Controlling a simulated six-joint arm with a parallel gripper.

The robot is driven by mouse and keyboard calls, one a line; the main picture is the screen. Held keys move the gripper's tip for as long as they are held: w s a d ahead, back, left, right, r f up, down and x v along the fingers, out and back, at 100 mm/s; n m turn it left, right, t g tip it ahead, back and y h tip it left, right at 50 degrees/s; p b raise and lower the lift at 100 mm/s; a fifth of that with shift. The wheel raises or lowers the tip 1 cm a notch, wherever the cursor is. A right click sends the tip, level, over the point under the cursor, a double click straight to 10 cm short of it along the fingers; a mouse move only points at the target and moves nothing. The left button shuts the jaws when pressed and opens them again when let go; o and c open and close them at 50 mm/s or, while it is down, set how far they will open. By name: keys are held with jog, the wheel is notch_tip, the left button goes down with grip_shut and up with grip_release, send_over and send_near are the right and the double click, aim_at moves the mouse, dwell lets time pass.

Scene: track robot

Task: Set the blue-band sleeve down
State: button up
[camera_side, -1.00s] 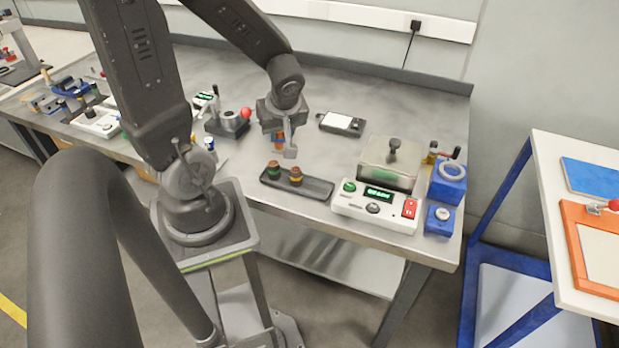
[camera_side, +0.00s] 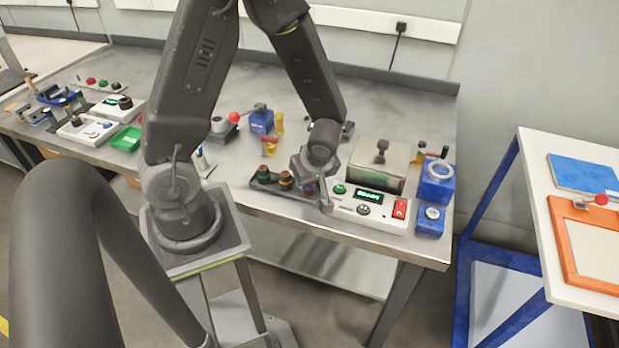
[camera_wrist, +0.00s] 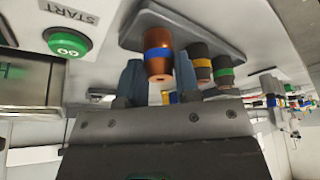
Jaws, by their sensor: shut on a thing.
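The blue-band sleeve (camera_wrist: 158,66) is copper-coloured with a blue ring around it. In the wrist view it stands between the two fingers of my gripper (camera_wrist: 159,78), which is shut on it. It is at one end of the dark tray (camera_wrist: 205,22), in line with a yellow-band sleeve (camera_wrist: 201,67) and a green-band sleeve (camera_wrist: 222,72). In the side view my gripper (camera_side: 312,189) is low at the right end of the tray (camera_side: 262,185) and largely hides the held sleeve. I cannot tell whether the sleeve's base touches the tray.
A white control box (camera_side: 365,205) with a green button stands close on the right of my gripper. A lidded metal box (camera_side: 380,160) is behind it, and blue blocks (camera_side: 434,190) are further right. The bench left of the tray has free room.

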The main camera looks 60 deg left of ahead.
jog(key=shift+f, duration=0.1)
jog(key=o, duration=1)
jog(key=shift+c, duration=0.2)
jog(key=s+d+r+m+t+h, duration=0.1)
jog(key=s+d+r+m+t, duration=0.1)
jog(key=r+m, duration=0.4)
jog(key=s+d+r+m+t+h, duration=0.1)
jog(key=d+r+m, duration=0.3)
jog(key=r, duration=0.6)
jog(key=s+d+r+m+t+h, duration=0.2)
jog(key=s+d+r+m, duration=0.2)
jog(key=r+m, duration=0.4)
jog(key=shift+r+t+h, duration=0.3)
jog(key=shift+r, duration=0.1)
jog(key=shift+d, duration=0.1)
